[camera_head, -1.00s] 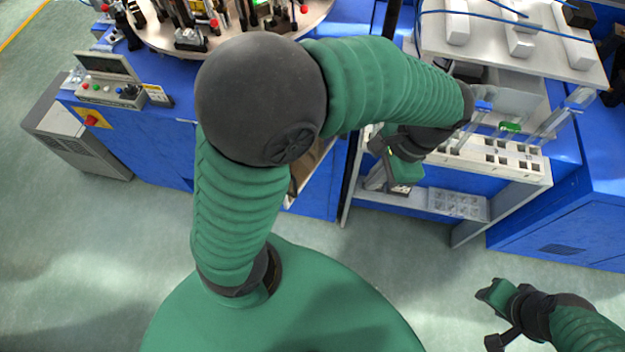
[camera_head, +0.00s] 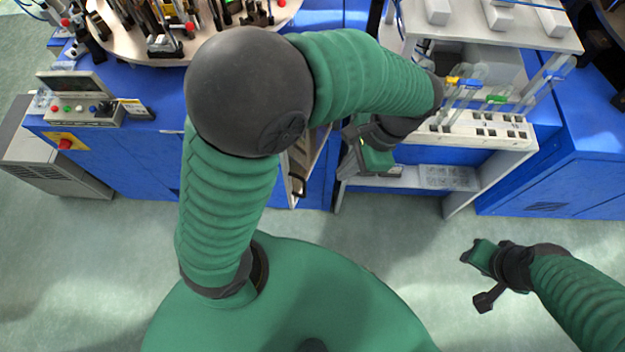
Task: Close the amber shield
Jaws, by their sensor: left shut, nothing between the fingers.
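The amber shield shows as a small yellow tab (camera_head: 453,80) behind my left wrist, at the left of a row of clear parts with coloured tabs on the white rack. Much of it is hidden by the arm, and its angle is hard to tell. My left gripper (camera_head: 368,155) is in front of the rack's left end, below and left of the yellow tab and apart from it. It is shut and empty. My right gripper (camera_head: 478,262) hangs over the floor at the lower right, far from the shield; its jaws are too unclear to read.
A blue tab (camera_head: 470,84), a green tab (camera_head: 496,99) and another blue tab (camera_head: 556,75) stand near the yellow one. A white rack (camera_head: 520,145) holds them under a pale shelf (camera_head: 550,42). A control box (camera_head: 82,110) is at left. Floor in front is clear.

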